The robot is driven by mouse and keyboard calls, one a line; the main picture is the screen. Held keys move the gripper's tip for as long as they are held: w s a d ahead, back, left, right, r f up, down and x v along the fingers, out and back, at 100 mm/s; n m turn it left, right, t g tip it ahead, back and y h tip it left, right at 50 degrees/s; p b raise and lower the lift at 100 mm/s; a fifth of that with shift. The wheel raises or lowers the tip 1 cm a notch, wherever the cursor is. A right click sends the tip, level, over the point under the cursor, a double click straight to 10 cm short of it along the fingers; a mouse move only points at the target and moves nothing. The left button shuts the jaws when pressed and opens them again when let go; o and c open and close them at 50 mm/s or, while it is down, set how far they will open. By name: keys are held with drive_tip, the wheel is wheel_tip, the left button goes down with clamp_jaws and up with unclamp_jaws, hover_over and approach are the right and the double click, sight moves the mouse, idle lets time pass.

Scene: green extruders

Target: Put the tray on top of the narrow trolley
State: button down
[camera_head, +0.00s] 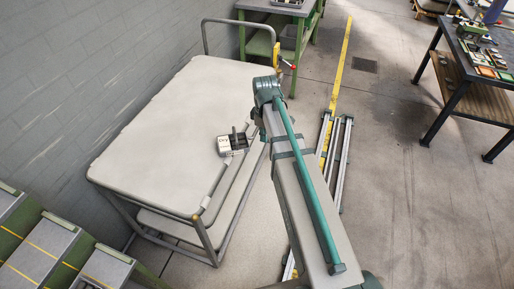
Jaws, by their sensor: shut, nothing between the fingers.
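A pale grey trolley (165,125) with a flat top, a lower shelf and a tube frame stands left of my arm. I cannot tell whether it is the narrow trolley. A small black-and-white object (232,143) shows at the right side of its top, close to my arm; what it is, I cannot make out. No tray can be clearly identified. My arm rises from the bottom and covers part of the trolley's right side.
A grey block wall (100,60) runs behind the trolley. A green bench (270,5) stands at the back, and a dark table (480,65) with parts at the right. Grey-green units with yellow lines (40,240) fill the lower left. Floor (420,200) at right is clear.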

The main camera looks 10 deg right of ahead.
drive_tip(key=w+a+f+p, duration=0.2)
drive_tip(key=a+f+p, duration=0.1)
drive_tip(key=f, duration=0.7)
drive_tip(key=shift+a+p, duration=0.3)
drive_tip(key=shift+p, duration=0.35)
